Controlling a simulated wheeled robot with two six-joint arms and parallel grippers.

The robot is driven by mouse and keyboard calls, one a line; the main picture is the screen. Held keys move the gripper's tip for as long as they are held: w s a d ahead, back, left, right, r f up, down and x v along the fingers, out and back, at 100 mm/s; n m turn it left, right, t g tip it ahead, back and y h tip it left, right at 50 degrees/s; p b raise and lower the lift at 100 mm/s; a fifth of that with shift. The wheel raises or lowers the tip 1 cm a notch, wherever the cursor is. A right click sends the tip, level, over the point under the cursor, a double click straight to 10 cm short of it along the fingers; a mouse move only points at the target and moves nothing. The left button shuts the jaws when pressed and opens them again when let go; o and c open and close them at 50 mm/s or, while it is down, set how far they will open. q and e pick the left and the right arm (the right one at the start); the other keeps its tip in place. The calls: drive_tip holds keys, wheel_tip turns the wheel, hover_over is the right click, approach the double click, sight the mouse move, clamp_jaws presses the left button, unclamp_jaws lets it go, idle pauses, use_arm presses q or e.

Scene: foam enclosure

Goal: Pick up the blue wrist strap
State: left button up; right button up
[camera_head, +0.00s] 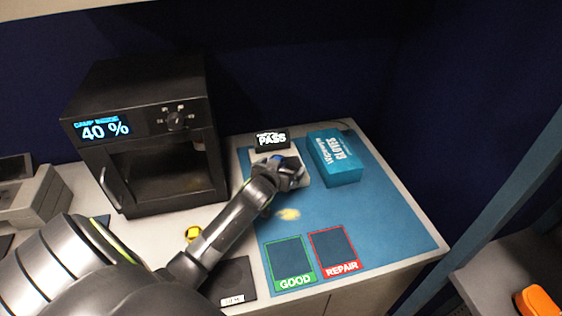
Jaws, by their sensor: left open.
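My left arm comes in from the lower left and reaches over the blue mat (390,225). My left gripper (290,172) is open at the tester with the PASS display (272,139). A small bit of blue (277,158) shows at the gripper, against the tester's pale base; it may be the blue wrist strap. The gripper covers most of it, so I cannot tell its full shape or whether the fingers touch it. My right gripper is not in view.
A blue glove box (334,158) stands close right of the gripper. A black cabinet (145,135) reading 40 % stands left. GOOD (291,262) and REPAIR (333,253) squares lie at the mat's front. A yellow object (193,233) sits beside my arm. The mat's right side is clear.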

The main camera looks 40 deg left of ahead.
sight(285, 165)
use_arm(q)
drive_tip(key=shift+x, duration=1.4)
drive_tip(key=c, duration=0.7)
